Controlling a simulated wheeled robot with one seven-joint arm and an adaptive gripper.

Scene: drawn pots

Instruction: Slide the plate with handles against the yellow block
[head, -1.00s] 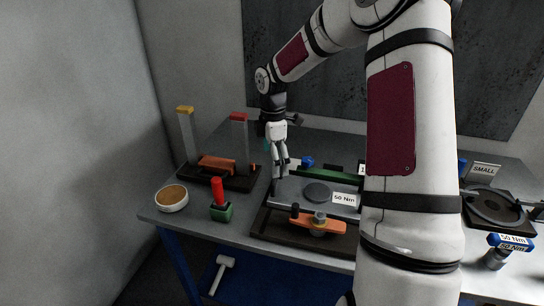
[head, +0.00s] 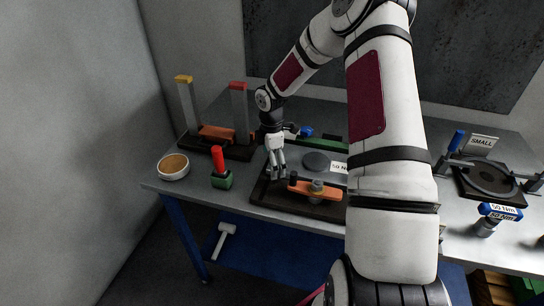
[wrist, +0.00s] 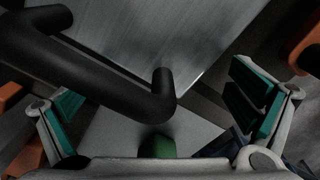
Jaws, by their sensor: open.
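The plate with handles (head: 298,168) is a flat grey sheet with a dark round disc, lying on a dark base mid-table. It shows close up in the wrist view (wrist: 190,40), with a black bar handle (wrist: 110,82) crossing it. My gripper (head: 278,176) is open at the plate's left front corner. In the wrist view its teal-padded fingers (wrist: 160,112) stand on either side of the handle's end. I cannot tell whether they touch it. No yellow block is clear; a post at the back left has a yellow cap (head: 184,79). My arm hides the plate's right side.
An orange clamp bar (head: 318,190) lies in front of the plate, and a green bar (head: 322,145) behind. A red-handled green tool (head: 221,179) and a round tub (head: 173,167) stand at left. A turntable-like fixture (head: 490,178) stands at right.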

